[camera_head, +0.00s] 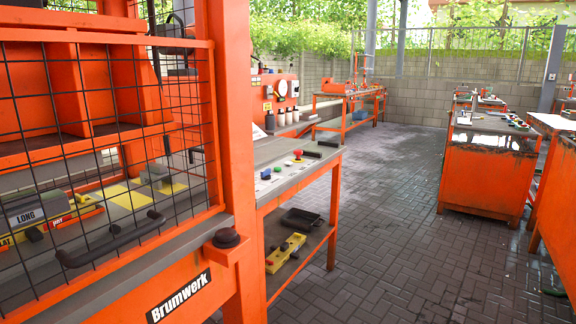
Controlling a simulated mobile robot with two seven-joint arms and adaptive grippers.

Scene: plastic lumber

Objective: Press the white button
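I cannot make out a white button for certain. A small control strip (289,166) lies on the grey side table beside the orange caged machine. It bears a red mushroom button (298,154), a green button (278,169) and a blue button (265,174). Pale patches show around these, too small to tell as a button. Neither of my grippers is in view.
The orange machine (232,120) with its wire mesh guard fills the left. The side table's lower shelf holds a black tray (301,218) and a yellow block (284,254). An orange workbench (483,180) stands right. The paved floor (400,235) between is clear.

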